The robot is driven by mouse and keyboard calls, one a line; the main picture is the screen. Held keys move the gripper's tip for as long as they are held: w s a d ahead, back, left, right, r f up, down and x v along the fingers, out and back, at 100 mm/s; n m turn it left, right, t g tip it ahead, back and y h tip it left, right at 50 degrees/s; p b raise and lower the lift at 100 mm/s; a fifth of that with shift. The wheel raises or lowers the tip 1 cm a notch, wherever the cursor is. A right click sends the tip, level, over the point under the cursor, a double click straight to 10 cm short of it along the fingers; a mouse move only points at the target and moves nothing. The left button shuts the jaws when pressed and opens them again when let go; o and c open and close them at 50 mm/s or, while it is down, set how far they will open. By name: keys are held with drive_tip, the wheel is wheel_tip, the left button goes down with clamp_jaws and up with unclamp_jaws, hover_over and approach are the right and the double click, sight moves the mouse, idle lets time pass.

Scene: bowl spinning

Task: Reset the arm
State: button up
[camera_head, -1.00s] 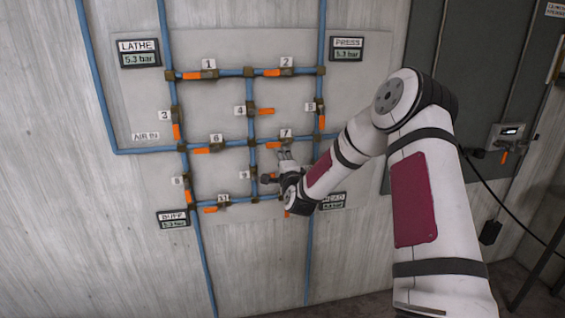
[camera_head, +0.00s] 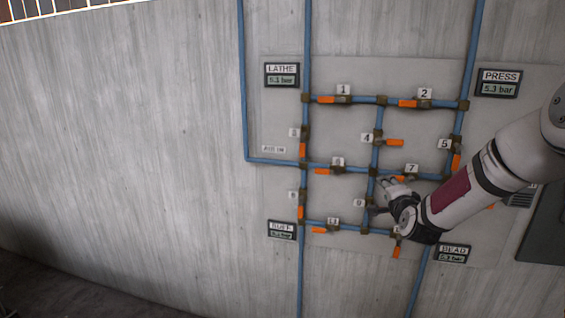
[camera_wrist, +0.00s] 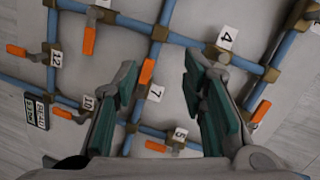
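My arm (camera_head: 500,170) reaches in from the right in the head view. My gripper (camera_head: 380,195) is in front of the pipe panel, below valve 7 and near label 9. In the wrist view, my gripper (camera_wrist: 160,75) has its two green-padded fingers spread wide with nothing between them. The valve 7 orange handle (camera_wrist: 147,72) shows in the gap between the fingers, on the wall side. I cannot tell the exact distance from the fingertips to the pipes. My wrist hides part of the lower right of the panel in the head view.
Blue pipes (camera_head: 377,150) with several orange-handled valves form a grid on the wall panel. Gauges read LATHE (camera_head: 282,74) and PRESS (camera_head: 498,83), both about 5.3 bar. A BEAD gauge (camera_head: 453,253) is below my arm. The wall to the left is bare.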

drive_tip(key=s+a+r+n+g, duration=0.2)
drive_tip(key=s+a+r+n, duration=0.15)
drive_tip(key=s, duration=0.25)
drive_tip(key=s+a+r+n+g+y, duration=0.1)
drive_tip(key=s+a+r+n+g, duration=0.15)
drive_tip(key=s+a, duration=0.2)
drive_tip(key=s+a+r+n+g, duration=0.1)
drive_tip(key=s+a+r+n, duration=0.25)
drive_tip(key=s, duration=0.25)
drive_tip(key=s+a+n+g+y, duration=0.1)
drive_tip(key=s+n+g, duration=0.4)
drive_tip(key=s, duration=2.3)
drive_tip(key=shift+s+a+f+n, duration=0.35)
drive_tip(key=shift+a+n, duration=0.2)
drive_tip(key=shift+n, duration=0.3)
